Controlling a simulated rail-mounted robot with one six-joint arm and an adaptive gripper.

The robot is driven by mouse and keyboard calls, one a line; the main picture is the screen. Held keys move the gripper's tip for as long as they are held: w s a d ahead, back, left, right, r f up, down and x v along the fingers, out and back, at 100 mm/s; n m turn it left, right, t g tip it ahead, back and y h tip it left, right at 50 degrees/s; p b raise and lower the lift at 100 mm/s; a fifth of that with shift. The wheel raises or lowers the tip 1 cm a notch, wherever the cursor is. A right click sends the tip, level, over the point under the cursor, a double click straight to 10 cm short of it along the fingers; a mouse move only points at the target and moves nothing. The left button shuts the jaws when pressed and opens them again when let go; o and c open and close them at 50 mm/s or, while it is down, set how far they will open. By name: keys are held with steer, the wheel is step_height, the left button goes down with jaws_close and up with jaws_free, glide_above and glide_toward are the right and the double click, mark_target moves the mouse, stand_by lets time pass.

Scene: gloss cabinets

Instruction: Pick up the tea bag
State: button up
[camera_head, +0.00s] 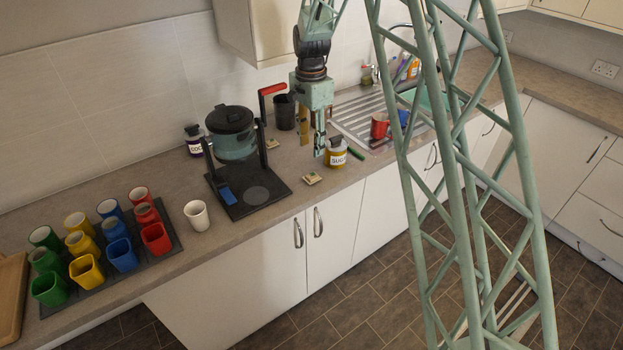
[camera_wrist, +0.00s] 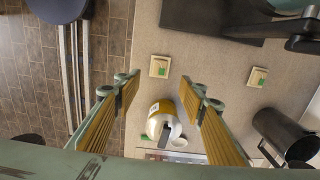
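The other tea bag (camera_head: 271,144) lies farther back, and shows at the right in the wrist view (camera_wrist: 257,77). My gripper (camera_head: 312,150) points down above the worktop, behind the front tea bag and beside the sugar jar. In the wrist view its fingers (camera_wrist: 160,88) are wide apart, with no tea bag between them.
A yellow-and-white sugar jar (camera_head: 336,153) stands close to my gripper; in the wrist view it shows between the fingers (camera_wrist: 160,123). A kettle (camera_head: 232,140) on a black stand is to the left. A white cup (camera_head: 197,215) is farther left.

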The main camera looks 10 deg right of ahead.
glide_above(312, 176)
steer(key=f, duration=0.8)
steer(key=shift+s+a+f, duration=0.15)
steer(key=shift+a, duration=0.05)
steer(key=shift+f, duration=0.15)
steer(key=shift+f, duration=0.15)
steer(key=shift+d+f+p, duration=0.15)
steer(key=shift+f+p, duration=0.15)
steer(key=shift+f, duration=2.1)
steer(key=shift+c, duration=0.2)
steer(key=c, duration=0.7)
steer(key=shift+o, duration=0.2)
